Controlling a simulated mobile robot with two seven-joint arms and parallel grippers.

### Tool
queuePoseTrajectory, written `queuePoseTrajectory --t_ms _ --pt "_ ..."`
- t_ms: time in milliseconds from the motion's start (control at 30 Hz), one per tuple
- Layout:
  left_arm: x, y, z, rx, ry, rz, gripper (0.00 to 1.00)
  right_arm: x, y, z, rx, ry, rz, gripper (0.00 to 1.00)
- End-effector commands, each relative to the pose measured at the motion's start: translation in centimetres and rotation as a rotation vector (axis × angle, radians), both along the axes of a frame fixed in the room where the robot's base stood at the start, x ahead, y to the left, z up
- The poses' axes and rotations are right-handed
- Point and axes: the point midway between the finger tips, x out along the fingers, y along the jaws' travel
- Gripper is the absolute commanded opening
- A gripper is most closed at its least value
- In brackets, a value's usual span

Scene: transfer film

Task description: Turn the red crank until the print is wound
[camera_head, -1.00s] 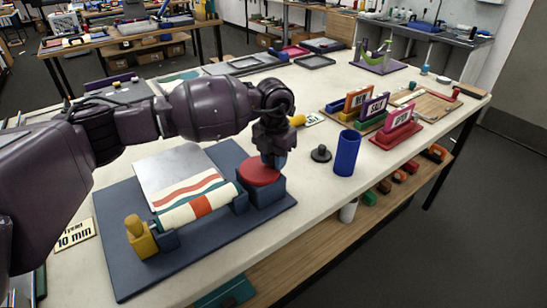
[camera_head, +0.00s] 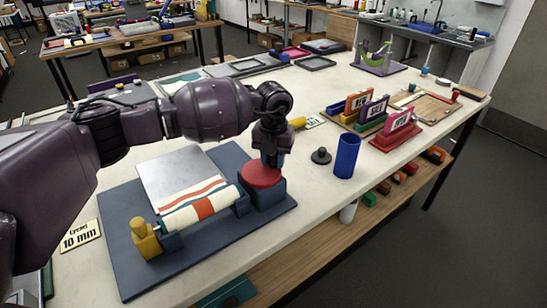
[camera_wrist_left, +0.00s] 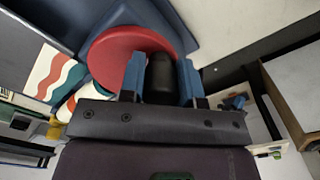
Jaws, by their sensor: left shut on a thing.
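The red crank (camera_head: 262,174) is a round disc on a blue block at the right end of the press. My left gripper (camera_head: 270,158) is over it, and in the left wrist view the gripper (camera_wrist_left: 160,80) is shut on the crank's black knob (camera_wrist_left: 160,77), between its blue fingers. The red disc (camera_wrist_left: 118,48) also shows there. The print (camera_head: 190,190), cream with red and green stripes, lies on the roller and the edge of the grey plate (camera_head: 165,172). A yellow post (camera_head: 145,238) stands at the roller's left end. My right gripper is not in view.
The press stands on a dark blue board (camera_head: 125,270). A "10 mm" sign (camera_head: 80,237) lies to its left. A blue cup (camera_head: 346,156) and a black knobbed piece (camera_head: 320,155) stand to the right. Coloured card holders (camera_head: 395,136) are farther right.

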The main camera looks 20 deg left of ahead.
Motion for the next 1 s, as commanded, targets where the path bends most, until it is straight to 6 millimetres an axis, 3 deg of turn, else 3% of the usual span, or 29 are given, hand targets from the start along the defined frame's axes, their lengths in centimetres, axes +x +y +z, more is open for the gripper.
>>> queuePoseTrajectory --t_ms 167,200,333,667,767,1000 --pt "0.1 0.0 0.1 -0.001 -0.003 -0.001 0.07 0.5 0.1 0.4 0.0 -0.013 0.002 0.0" --pt "0.1 0.0 0.2 -0.001 -0.003 -0.001 0.37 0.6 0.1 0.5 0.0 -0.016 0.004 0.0" --pt "0.1 0.0 0.1 0.0 -0.002 -0.001 0.56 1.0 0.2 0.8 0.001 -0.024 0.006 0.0" --pt "0.1 0.0 0.3 0.0 -0.002 -0.001 0.56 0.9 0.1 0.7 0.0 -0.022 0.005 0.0" --pt "0.1 0.0 1.2 -0.001 -0.004 -0.001 0.56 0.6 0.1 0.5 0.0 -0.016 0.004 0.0" --pt "0.1 0.0 5.3 -0.001 -0.004 -0.002 0.56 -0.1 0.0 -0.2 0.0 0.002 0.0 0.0"
